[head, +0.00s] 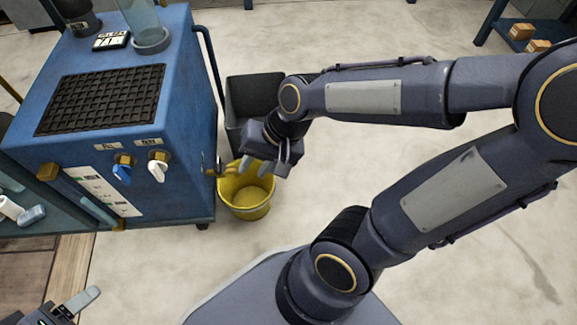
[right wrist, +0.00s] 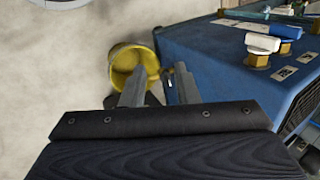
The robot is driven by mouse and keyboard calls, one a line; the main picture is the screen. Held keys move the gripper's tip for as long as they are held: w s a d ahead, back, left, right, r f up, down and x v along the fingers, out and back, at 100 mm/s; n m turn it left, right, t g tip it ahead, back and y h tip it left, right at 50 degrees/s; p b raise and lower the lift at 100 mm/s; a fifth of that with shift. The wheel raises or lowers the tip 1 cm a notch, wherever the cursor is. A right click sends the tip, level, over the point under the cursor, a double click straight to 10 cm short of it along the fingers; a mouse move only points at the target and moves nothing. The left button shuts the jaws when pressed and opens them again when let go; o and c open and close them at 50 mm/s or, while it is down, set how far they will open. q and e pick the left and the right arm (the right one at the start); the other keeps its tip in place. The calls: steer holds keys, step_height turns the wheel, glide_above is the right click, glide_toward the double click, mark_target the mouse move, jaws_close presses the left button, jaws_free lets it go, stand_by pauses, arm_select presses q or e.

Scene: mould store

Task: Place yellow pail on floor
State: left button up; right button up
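The yellow pail (head: 247,208) is beside the right side of the blue machine, below a small tap-like fitting (head: 219,168); I cannot tell whether it hangs or rests on the floor. In the right wrist view the pail (right wrist: 122,62) lies beyond the fingertips, its opening toward the camera. My right gripper (head: 264,166) is over the pail's rim in the head view, its fingers apart. My left gripper (head: 82,300) shows only partly at the bottom left.
The blue machine (head: 175,180) stands on casters at the left. A dark bin (head: 252,95) is behind the pail. Pale floor (head: 400,30) is clear around the pail's front and toward the back. A blue shelf with small boxes (head: 522,31) is at the upper right.

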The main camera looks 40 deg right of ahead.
steer(key=s+d+r+n+t, duration=0.2)
steer(key=s+r+n, duration=0.2)
steer(key=s, duration=0.3)
steer(key=shift+s+d+r+n+t+h, duration=0.15)
steer(key=shift+d+r+n+t+h, duration=0.2)
steer(key=shift+n, duration=0.45)
steer(key=shift+r, duration=0.15)
step_height(320, 180, up, 37)
steer(key=p, duration=3.7)
steer(key=shift+r, duration=0.2)
